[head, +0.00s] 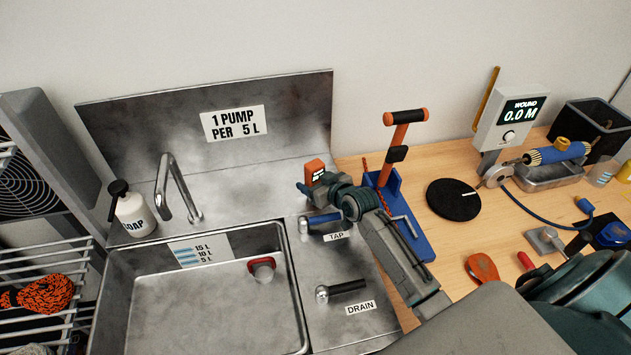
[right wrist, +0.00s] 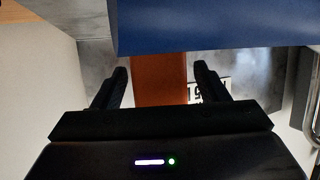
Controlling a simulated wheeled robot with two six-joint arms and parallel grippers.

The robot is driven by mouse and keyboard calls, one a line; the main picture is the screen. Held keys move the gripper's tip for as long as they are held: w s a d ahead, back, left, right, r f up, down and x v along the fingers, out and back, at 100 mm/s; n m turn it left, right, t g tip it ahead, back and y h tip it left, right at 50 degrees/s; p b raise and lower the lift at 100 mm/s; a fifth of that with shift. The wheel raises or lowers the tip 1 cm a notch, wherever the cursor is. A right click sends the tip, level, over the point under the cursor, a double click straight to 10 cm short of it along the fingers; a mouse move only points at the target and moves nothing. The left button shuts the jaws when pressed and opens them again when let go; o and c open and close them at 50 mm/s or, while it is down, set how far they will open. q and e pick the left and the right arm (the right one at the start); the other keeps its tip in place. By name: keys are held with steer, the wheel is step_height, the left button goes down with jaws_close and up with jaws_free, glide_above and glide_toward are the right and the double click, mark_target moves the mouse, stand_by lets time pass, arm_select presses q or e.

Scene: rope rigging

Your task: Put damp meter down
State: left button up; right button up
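The damp meter (head: 315,171), an orange block with a small lit dark display, is held up over the steel counter near the TAP label. My right gripper (head: 322,188) is at its lower part. My left gripper is not in view.
A blue stand (head: 414,231) with an orange T-handle (head: 405,117) is just right of my gripper. The sink (head: 220,318) is below left, with a soap bottle (head: 133,211) behind. A black disc (head: 453,200) and a WOUND display (head: 515,115) are on the wooden bench (head: 431,270).

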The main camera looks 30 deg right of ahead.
steer(key=shift+r, duration=0.2)
steer(key=shift+s, duration=0.25)
steer(key=b+v, duration=0.2)
steer(key=v, duration=0.8)
steer(key=shift+s+d+r, duration=0.1)
steer(key=shift+s+d, duration=0.05)
steer(key=shift+s, duration=0.05)
steer(key=shift+s+r, duration=0.25)
steer(key=shift+s, duration=0.2)
